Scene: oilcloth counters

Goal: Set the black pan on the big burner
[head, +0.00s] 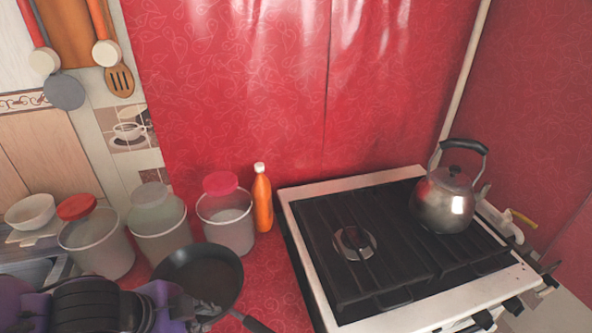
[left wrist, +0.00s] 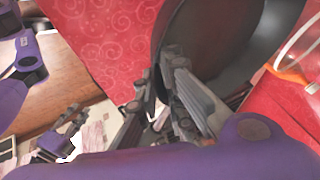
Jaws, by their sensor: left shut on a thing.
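The black pan (head: 197,268) is at the lower middle of the head view, left of the stove, its handle pointing to the lower right. My left gripper (head: 196,310) is shut on the pan's near rim. The left wrist view shows the fingers (left wrist: 162,82) on the edge of the dark pan (left wrist: 210,40). I cannot tell if the pan touches the counter. A round burner (head: 355,243) shows bare on the left of the stove (head: 390,285). What looks like my other gripper (left wrist: 65,132) shows small in the wrist view, its jaws unclear.
A steel kettle (head: 444,200) stands on the stove's right part. An orange bottle (head: 262,203) and lidded canisters (head: 226,225) stand behind the pan. A white bowl (head: 30,212) is at the far left. The grate around the left burner is clear.

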